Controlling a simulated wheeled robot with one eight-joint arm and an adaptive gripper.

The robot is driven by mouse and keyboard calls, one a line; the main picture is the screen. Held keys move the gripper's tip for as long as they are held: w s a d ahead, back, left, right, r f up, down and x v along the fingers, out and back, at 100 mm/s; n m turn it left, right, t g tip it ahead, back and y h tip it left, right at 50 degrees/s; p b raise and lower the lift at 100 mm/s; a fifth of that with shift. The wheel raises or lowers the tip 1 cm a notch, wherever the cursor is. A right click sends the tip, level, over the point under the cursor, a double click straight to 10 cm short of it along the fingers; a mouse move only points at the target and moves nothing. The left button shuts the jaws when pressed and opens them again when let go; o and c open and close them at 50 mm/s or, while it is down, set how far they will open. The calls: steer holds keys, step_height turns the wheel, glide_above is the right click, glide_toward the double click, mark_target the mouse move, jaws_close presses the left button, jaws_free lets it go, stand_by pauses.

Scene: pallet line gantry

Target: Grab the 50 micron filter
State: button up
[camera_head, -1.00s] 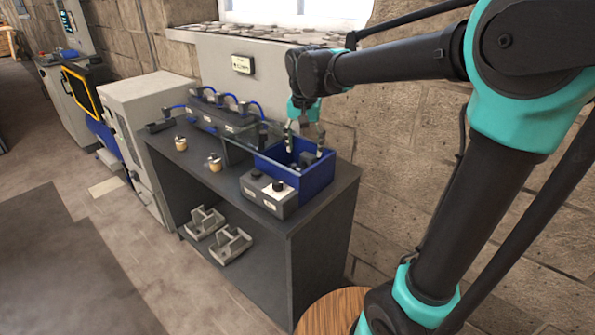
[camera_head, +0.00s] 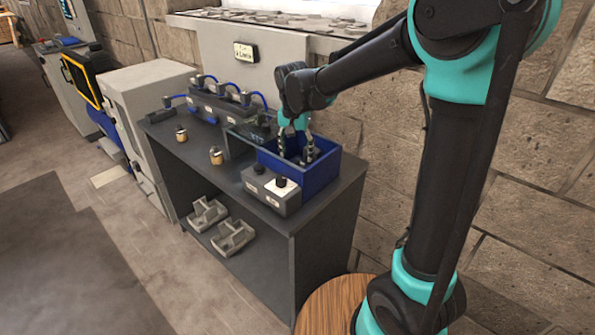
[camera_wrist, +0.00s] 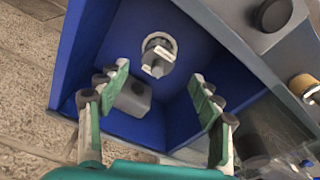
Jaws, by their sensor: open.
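The blue bin (camera_head: 323,176) stands on the grey bench. The label is too small to read, so I cannot tell whether this part is the 50 micron filter. My gripper (camera_head: 296,152) reaches down into the bin from above. In the wrist view, my gripper (camera_wrist: 161,78) is open and empty, its fingers spread on either side below the labelled part in the picture.
A grey box with two knobs (camera_head: 270,193) stands against the bin's front. Two brass-coloured, dark-topped pieces (camera_head: 181,134) (camera_head: 216,156) stand on the bench to the left. A row of grey units with blue hoses (camera_head: 220,105) is behind them. Grey brackets (camera_head: 233,237) lie on the lower shelf.

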mark_target(297, 159)
steer(key=shift+w+d+f, duration=0.1)
steer(key=shift+f, duration=1.4)
steer(key=shift+w+d+f, duration=0.1)
steer(key=shift+f, duration=1.4)
steer(key=c, duration=1.4)
steer(key=shift+o, duration=0.2)
steer(key=shift+r, duration=0.1)
